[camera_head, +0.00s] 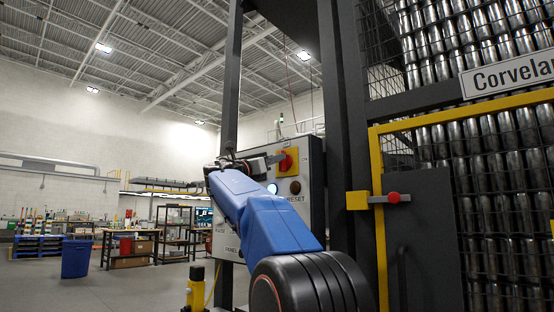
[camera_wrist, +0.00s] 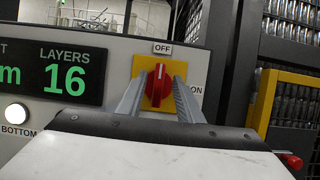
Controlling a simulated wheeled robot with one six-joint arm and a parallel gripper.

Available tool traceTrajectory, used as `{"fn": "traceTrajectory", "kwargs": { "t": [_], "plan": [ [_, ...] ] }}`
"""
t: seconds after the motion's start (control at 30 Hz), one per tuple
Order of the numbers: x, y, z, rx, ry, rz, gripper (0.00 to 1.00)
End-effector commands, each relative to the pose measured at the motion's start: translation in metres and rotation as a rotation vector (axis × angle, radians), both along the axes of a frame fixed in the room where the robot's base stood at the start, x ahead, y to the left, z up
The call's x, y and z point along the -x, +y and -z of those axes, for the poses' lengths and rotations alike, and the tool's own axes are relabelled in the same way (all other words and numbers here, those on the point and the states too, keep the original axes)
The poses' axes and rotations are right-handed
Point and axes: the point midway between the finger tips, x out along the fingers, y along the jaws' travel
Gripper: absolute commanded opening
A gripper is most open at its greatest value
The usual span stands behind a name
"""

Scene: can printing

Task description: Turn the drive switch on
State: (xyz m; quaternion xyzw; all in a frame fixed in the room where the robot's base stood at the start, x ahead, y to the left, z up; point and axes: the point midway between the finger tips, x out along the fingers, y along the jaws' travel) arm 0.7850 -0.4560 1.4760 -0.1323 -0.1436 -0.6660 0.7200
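The drive switch is a red rotary knob (camera_wrist: 158,86) on a yellow plate (camera_wrist: 140,66), in the middle of the wrist view. Its white mark points up, towards the OFF label (camera_wrist: 162,48); the ON label (camera_wrist: 196,89) is to its right. My gripper (camera_wrist: 160,80) has one finger on each side of the knob, with strips of yellow plate showing between fingers and knob. In the head view the red knob (camera_head: 285,163) stands out from the grey panel, and my gripper (camera_head: 272,161) reaches it from the left.
A green display (camera_wrist: 67,78) reading LAYERS 16 and a lit white button (camera_wrist: 17,113) are left of the switch. A yellow-framed gate with a red-knobbed latch (camera_head: 392,197) and a mesh cage of cans (camera_head: 480,150) stand at right. A dark post (camera_head: 345,120) rises beside the panel.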

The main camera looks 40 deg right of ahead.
Motion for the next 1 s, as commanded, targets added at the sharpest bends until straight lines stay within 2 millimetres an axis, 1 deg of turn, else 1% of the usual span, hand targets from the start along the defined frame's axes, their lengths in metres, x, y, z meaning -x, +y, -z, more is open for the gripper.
{"fn": "traceTrajectory", "kwargs": {
  "t": [0.03, 0.1, 0.2, 0.57, 0.6, 0.67, 0.7, 1.0],
  "plan": [
    [-0.001, -0.007, -0.002, -0.001, 0.001, 0.001, 0.33],
    [-0.001, -0.013, -0.005, -0.001, -0.001, 0.002, 0.33],
    [-0.002, -0.018, -0.007, 0.0, 0.001, 0.0, 0.33],
    [-0.002, -0.021, -0.009, 0.0, 0.001, -0.001, 0.33],
    [-0.002, -0.021, -0.009, 0.0, 0.001, -0.001, 0.23],
    [-0.002, -0.021, -0.009, 0.0, 0.001, -0.001, 0.09],
    [-0.002, -0.021, -0.009, 0.0, 0.0, -0.001, 0.0],
    [-0.002, -0.021, -0.008, -0.001, -0.015, -0.001, 0.0]
  ]
}}
